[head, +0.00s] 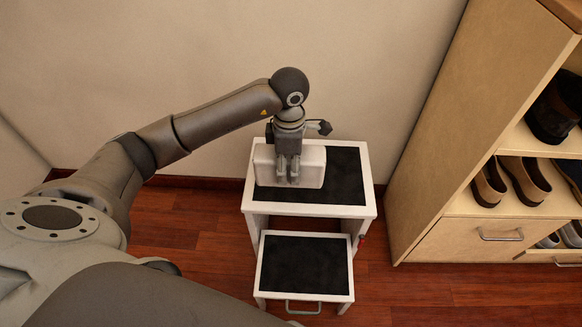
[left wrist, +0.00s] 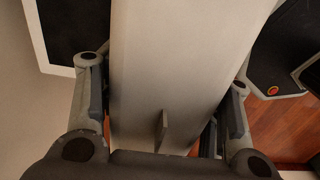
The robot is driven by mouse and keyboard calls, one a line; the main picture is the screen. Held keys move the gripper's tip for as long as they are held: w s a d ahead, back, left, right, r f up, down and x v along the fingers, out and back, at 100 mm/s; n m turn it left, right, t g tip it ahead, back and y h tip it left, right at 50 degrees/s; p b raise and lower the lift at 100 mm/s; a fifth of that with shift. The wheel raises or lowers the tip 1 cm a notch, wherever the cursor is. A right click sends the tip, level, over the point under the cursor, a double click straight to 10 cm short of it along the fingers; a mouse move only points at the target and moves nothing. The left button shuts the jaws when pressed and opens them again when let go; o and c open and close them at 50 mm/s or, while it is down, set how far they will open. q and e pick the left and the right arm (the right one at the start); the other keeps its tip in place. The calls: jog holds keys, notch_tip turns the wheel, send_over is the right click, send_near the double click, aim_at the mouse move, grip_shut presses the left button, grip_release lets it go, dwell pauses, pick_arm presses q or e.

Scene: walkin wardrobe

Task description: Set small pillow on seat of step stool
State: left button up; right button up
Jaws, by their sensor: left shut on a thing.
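The small pillow (head: 311,167) is a whitish, block-like cushion at the left part of the black top seat of the step stool (head: 345,178). My left gripper (head: 288,178) comes down over it from above and is shut on it. In the left wrist view the pale pillow (left wrist: 170,60) fills the middle between the two fingers (left wrist: 163,118). The pillow appears to be on or just above the seat; its underside is hidden, so I cannot tell if it touches. The stool has a white frame and a lower black step (head: 304,268). My right gripper is not in view.
A light wood shoe cabinet (head: 470,120) with several shoes (head: 525,180) stands to the right of the stool. A plain wall (head: 180,60) is behind. The reddish wood floor (head: 400,290) is clear between stool and cabinet.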

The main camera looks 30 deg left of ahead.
pick_arm(q)
jog(key=shift+w+a+f, duration=0.25)
jog(key=shift+w, duration=0.2)
jog(key=shift+w+a+f, duration=0.25)
jog(key=shift+w, duration=0.15)
jog(key=w+f, duration=0.1)
jog(key=w+a+f+b, duration=0.1)
jog(key=f, duration=0.1)
jog(key=w+a+f, duration=0.1)
jog(key=w+f, duration=0.1)
jog(key=shift+a+f+b, duration=0.15)
jog(key=shift+f+b, duration=0.1)
jog(key=shift+b, duration=0.15)
notch_tip(320, 180, down, 3)
jog(key=shift+w+b, duration=0.15)
jog(key=shift+b, duration=0.3)
jog(key=shift+a+f, duration=0.1)
jog(key=shift+f, duration=0.05)
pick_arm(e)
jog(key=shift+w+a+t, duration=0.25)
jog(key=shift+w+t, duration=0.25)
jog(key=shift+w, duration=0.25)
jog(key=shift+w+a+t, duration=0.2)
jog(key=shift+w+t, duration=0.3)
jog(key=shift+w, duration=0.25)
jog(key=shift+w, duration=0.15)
